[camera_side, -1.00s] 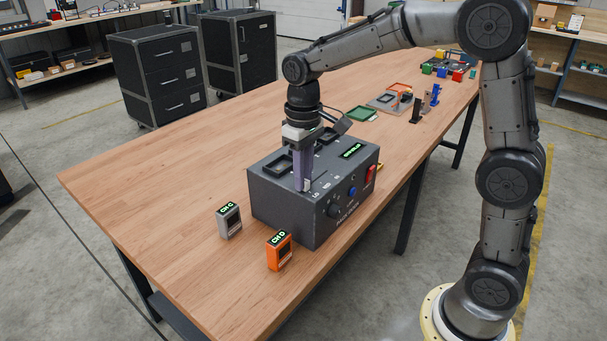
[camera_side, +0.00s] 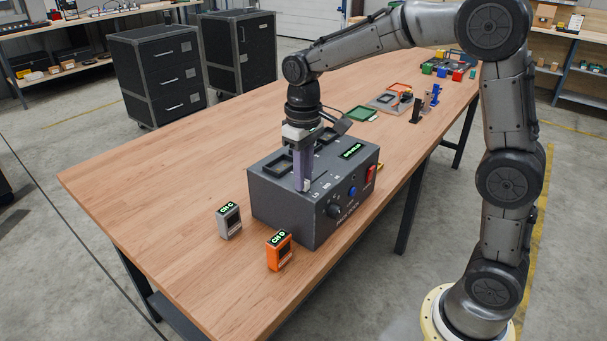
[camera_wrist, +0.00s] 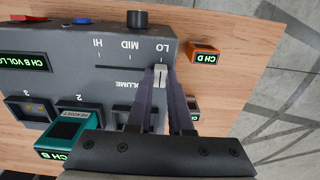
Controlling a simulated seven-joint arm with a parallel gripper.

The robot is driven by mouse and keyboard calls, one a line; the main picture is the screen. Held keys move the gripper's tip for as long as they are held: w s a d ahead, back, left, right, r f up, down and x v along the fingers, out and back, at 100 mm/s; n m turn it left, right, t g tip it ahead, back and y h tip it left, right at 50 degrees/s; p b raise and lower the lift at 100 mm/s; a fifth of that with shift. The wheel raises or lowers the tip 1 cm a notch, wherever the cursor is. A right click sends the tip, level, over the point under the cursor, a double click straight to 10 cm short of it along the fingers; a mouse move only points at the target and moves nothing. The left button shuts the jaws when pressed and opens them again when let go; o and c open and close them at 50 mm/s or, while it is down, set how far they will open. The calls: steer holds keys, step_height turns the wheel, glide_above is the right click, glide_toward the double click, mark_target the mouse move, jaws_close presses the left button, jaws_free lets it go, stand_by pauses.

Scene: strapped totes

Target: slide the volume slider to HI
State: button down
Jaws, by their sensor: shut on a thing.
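The volume slider's light grey knob (camera_wrist: 160,74) sits at the LO end of its slot in the wrist view. The slot runs left past MID to HI (camera_wrist: 97,43). My gripper (camera_wrist: 164,80) is shut on the knob, one finger on each side; it also shows in the side view (camera_side: 302,186), pointing down at the box top. The dark grey control box (camera_side: 277,209) stands on the table and carries the slider. In the side view my fingers hide most of the knob.
A grey CH C module (camera_side: 229,222) and an orange CH D module (camera_side: 279,251) stand beside the box. A teal CH B headset module (camera_wrist: 70,137) is near my gripper in the wrist view. The box also has a black dial (camera_side: 334,211) and a red switch (camera_side: 370,174).

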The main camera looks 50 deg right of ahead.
mark_target(327, 171)
steer(key=d, duration=0.8)
steer(key=shift+d+r, duration=0.1)
steer(key=shift+d, duration=0.15)
steer(key=c, duration=0.8)
jaws_free()
step_height(327, 171, up, 14)
